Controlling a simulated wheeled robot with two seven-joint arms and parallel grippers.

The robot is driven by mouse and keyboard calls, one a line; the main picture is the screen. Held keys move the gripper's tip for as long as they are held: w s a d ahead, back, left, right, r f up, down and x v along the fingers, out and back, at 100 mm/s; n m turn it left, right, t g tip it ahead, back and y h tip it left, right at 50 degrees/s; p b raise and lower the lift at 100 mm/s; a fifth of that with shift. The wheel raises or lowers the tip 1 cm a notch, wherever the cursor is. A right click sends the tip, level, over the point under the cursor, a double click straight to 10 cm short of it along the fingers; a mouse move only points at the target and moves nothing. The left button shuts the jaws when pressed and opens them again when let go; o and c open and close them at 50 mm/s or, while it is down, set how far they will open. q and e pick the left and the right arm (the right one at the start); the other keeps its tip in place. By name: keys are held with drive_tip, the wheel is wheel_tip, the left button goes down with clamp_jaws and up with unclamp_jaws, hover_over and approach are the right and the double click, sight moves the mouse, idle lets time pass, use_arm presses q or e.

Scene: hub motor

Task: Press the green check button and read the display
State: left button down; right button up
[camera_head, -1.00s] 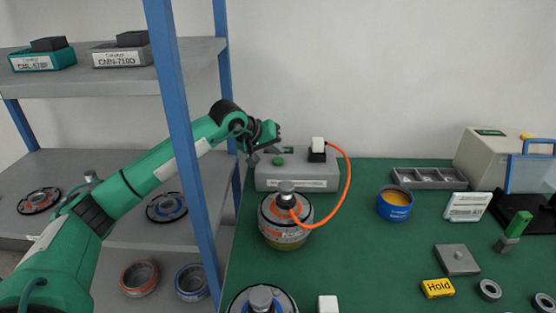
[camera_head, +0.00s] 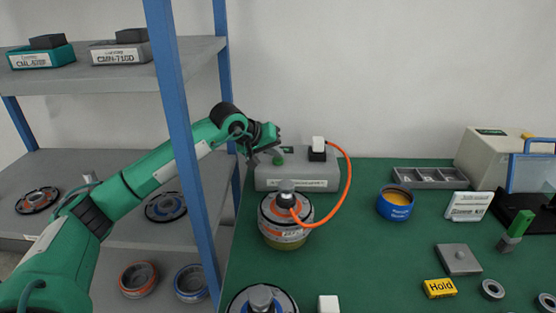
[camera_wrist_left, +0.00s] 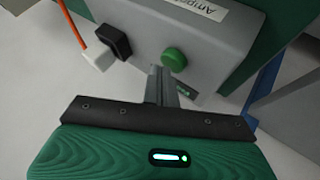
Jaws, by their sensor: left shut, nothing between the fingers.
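The grey tester box (camera_head: 310,178) stands at the back of the green bench against the wall, with a label on its front. Its round green button (camera_head: 278,160) is on top at the left; it shows in the left wrist view (camera_wrist_left: 174,58) just beyond the fingertips. A small display (camera_head: 287,149) lies behind the button; in the left wrist view it is partly hidden by the fingers, and its text is too small to read.
An orange cable (camera_head: 348,185) runs from the black-and-white plug (camera_head: 318,149) on the box to a hub motor (camera_head: 286,215) in front. A blue shelf post (camera_head: 187,150) stands close to my left arm. A blue tub (camera_head: 395,203) sits to the right.

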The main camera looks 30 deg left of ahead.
sight(275, 160)
use_arm(q)
drive_tip(key=shift+f+b, duration=0.35)
drive_tip(key=shift+f, duration=0.1)
drive_tip(key=shift+r, duration=0.1)
idle(0.5)
drive_tip(key=shift+r+p, duration=0.5)
drive_tip(key=shift+r, duration=0.35)
drive_tip(key=shift+r+p, duration=1.45)
drive_tip(key=shift+r, duration=1.1)
